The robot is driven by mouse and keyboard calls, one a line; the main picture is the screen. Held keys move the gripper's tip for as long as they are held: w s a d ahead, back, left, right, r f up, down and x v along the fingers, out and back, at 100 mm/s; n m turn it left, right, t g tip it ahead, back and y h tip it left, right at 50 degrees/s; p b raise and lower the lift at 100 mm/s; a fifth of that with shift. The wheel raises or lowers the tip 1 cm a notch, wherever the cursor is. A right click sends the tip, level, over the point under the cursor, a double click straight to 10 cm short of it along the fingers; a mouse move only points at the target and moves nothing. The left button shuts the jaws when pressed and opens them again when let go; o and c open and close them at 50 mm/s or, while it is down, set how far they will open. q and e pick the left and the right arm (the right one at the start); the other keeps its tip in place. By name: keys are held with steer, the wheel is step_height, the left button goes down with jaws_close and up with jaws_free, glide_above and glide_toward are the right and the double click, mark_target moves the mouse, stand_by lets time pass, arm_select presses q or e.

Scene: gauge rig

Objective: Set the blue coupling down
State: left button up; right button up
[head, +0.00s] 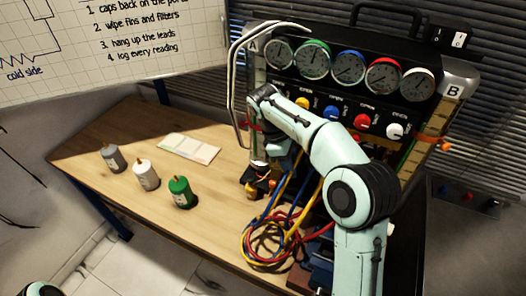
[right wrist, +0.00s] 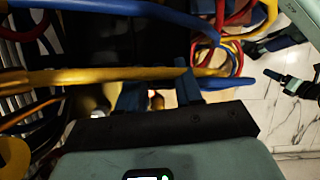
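The blue coupling cannot be made out for sure in either view. A blue hose (head: 268,212) hangs among yellow and red hoses below the gauge rig, and a blue hose (right wrist: 150,12) also crosses the top of the right wrist view. My right arm reaches in front of the rig, its hand low beside the hoses and largely hidden in the head view. In the right wrist view my right gripper (right wrist: 159,92) has its two dark blue fingers apart with a gap between them. A yellow hose crosses at the fingers. My left gripper seems to show small at the right edge (right wrist: 282,80).
The gauge rig (head: 347,68) has several dials and coloured knobs. The table's left part is mostly clear. Tangled hoses crowd the right.

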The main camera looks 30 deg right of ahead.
arm_select(q)
steer(key=shift+w+r+p, duration=0.3)
steer(key=shift+w+r, duration=0.4)
steer(key=shift+w, duration=0.25)
arm_select(e)
steer(key=w+a+r, duration=0.3)
steer(key=w+a, duration=0.6)
steer(key=shift+w+a, duration=0.15)
steer(key=shift+a, duration=0.15)
